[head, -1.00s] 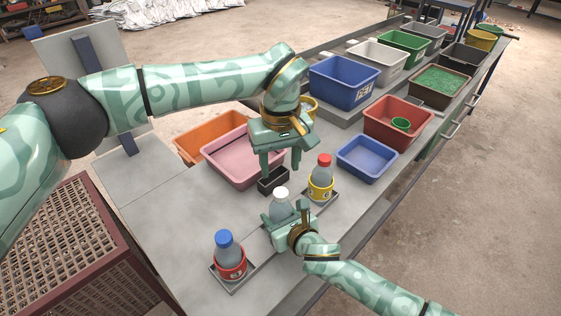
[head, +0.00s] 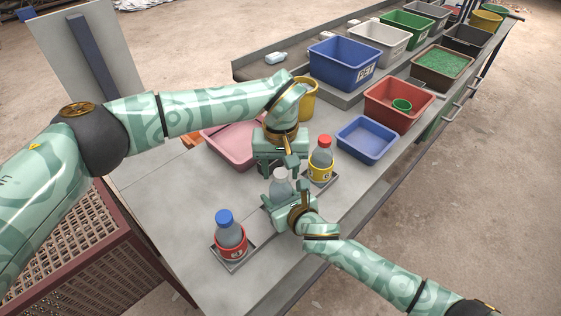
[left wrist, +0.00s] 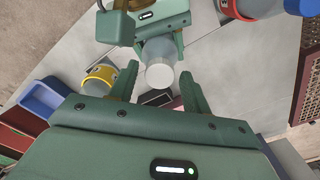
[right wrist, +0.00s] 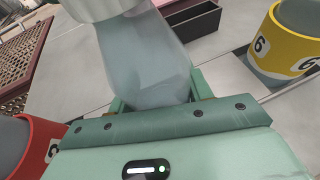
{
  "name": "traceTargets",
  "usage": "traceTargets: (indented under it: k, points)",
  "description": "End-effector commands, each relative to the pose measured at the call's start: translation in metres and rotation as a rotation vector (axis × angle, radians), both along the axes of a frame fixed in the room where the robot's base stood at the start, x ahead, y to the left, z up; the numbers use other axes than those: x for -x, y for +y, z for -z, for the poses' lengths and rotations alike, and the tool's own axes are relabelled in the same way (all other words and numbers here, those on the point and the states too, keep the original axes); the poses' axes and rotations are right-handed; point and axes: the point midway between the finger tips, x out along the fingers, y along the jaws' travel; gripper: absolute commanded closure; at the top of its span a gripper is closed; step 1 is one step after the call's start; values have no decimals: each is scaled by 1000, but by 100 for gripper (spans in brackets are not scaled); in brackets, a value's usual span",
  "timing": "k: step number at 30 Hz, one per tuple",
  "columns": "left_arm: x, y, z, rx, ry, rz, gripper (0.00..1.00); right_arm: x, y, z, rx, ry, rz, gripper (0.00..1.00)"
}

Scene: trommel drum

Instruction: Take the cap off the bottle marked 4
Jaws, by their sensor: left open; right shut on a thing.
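A clear bottle (head: 281,187) with a white cap (left wrist: 160,76) stands in the middle; its number is hidden. My right gripper (head: 284,198) is shut around its body, which fills the right wrist view (right wrist: 148,60). My left gripper (head: 282,170) is open, pointing down just above this bottle. In the left wrist view its fingers are on either side of the white cap, with gaps showing. A red-capped bottle (head: 321,160) with a yellow band, marked 6 in the right wrist view (right wrist: 285,45), stands to the right. A blue-capped bottle (head: 230,236) with a red band stands at front left; its number is unclear.
A small black box (right wrist: 190,20) lies behind the middle bottle. A pink tray (head: 228,150) is behind my left gripper. A blue tray (head: 367,139) and a red bin (head: 398,106) are to the right.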

Motion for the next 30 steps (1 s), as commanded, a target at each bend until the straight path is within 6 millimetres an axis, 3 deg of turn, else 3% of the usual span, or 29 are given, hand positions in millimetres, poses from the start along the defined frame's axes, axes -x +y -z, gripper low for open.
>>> traceTargets:
  k: [4,9,20,23,30]
  points:
    - [0,0,0,0,0,0,55,0,0,0,1,1,0,100]
    - [0,0,0,0,0,-1,98,0,0,0,1,1,0,100]
    - [0,1,0,-1,0,-72,100,0,0,0,1,1,0,100]
    - [0,1,-1,-1,-1,-272,100,0,0,0,1,1,1,100]
    - [0,1,-1,0,-1,-1013,100,0,0,0,1,1,1,100]
